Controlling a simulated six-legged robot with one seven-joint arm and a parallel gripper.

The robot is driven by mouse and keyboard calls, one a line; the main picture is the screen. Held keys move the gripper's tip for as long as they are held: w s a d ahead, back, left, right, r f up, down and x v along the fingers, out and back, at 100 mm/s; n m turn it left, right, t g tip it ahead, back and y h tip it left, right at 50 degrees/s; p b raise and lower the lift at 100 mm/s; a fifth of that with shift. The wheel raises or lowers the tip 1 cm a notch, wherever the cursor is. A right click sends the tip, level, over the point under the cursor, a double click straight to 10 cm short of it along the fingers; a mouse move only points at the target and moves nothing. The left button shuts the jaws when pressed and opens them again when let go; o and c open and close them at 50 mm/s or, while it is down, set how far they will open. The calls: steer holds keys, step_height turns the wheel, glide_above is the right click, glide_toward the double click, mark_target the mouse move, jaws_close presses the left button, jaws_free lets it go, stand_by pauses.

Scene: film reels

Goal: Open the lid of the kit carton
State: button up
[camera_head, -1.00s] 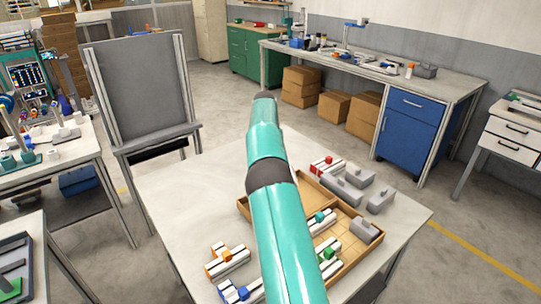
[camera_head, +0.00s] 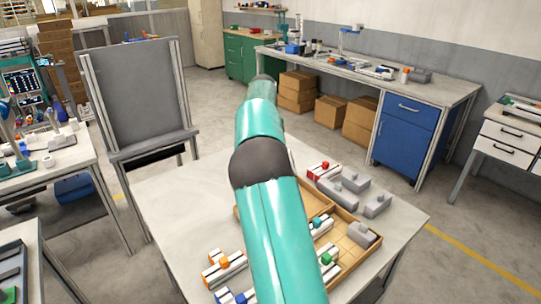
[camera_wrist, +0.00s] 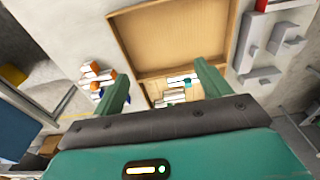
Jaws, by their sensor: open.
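The kit carton (camera_head: 346,243) is a shallow tan box on the light table, partly hidden behind my arm in the head view. White, teal and grey parts lie in its compartments. A plain tan rimmed panel, which looks like the lid (camera_wrist: 172,36), lies open beside the compartments and fills the upper middle of the wrist view. My gripper (camera_wrist: 163,88) is open and empty. Its fingers are apart over the side of the carton where panel and compartments meet; I cannot tell whether they touch it. My gripper is hidden in the head view.
Grey blocks (camera_head: 351,182) and a red-and-white part (camera_head: 323,171) lie right of the carton. Orange-and-white parts (camera_head: 224,264) lie to its left. The table's back left (camera_head: 185,190) is clear. A grey panel on a stand (camera_head: 138,92) rises behind the table.

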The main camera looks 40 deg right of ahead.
steer(key=s+a+r, duration=0.3)
steer(key=s, duration=0.3)
steer(key=shift+a, duration=0.1)
steer(key=w+d+f+m, duration=0.2)
steer(key=w+f+m, duration=0.2)
steer(key=m, duration=0.8)
steer(key=w+d+f+m+t, duration=0.15)
steer(key=w+f+m, duration=0.3)
steer(key=m, duration=0.75)
steer(key=w+d+f+m+g, duration=0.1)
steer(key=w+d+f+m, duration=0.3)
steer(key=m, duration=0.8)
steer(key=shift+t, duration=0.25)
steer(key=f, duration=0.8)
steer(key=a+f, duration=0.1)
steer(key=f, duration=0.3)
steer(key=shift+w, duration=0.3)
